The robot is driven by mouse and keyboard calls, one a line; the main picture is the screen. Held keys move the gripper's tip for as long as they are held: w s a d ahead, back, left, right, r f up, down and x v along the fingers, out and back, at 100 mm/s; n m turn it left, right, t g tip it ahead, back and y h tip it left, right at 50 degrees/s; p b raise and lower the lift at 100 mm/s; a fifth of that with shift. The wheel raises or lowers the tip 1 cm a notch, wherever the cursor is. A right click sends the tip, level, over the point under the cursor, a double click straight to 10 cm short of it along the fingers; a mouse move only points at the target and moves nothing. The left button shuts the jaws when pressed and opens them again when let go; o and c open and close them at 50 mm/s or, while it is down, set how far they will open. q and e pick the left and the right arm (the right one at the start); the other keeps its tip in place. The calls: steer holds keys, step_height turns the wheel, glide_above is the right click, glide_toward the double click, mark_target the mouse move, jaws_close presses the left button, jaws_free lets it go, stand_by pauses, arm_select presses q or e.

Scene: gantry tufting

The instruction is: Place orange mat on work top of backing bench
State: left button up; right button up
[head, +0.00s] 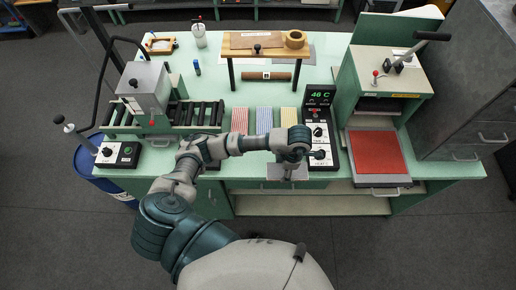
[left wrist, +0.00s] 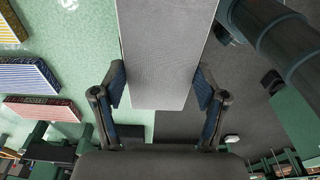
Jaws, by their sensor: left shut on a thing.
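A flat orange-red mat (head: 376,153) lies on the pulled-out tray (head: 378,181) of the green press at the right of the pale green bench top (head: 215,68). My left gripper (head: 289,168) is over the front edge of the bench, left of that tray and apart from the mat. It is shut on a grey slab; in the left wrist view the fingers (left wrist: 160,88) flank this grey slab (left wrist: 158,50). My right gripper is not in view.
A control box (head: 319,130) reading 46 C stands between the left gripper and the press (head: 388,75). Striped red, blue and yellow pads (head: 264,121) lie behind my arm. A roller unit (head: 148,95) is at left, a small wooden stand (head: 262,42) at the back.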

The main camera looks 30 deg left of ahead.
arm_select(q)
steer(key=p, duration=0.2)
glide_above(260, 157)
steer(key=shift+s+d+f, duration=0.1)
steer(key=shift+d+f, duration=0.25)
steer(key=shift+a+f, duration=0.15)
steer(key=shift+a, duration=0.2)
steer(key=shift+f, duration=0.25)
steer(key=shift+d+f+p, duration=0.2)
steer(key=shift+f+p, duration=0.15)
steer(key=shift+f, duration=0.75)
steer(key=shift+d+f, duration=0.1)
steer(key=shift+f, duration=0.2)
steer(key=shift+d, duration=0.1)
steer(key=shift+f, duration=0.1)
steer(key=o, duration=1.2)
steer(key=shift+f, duration=0.1)
steer(key=shift+o, duration=0.2)
steer(key=shift+a, duration=0.25)
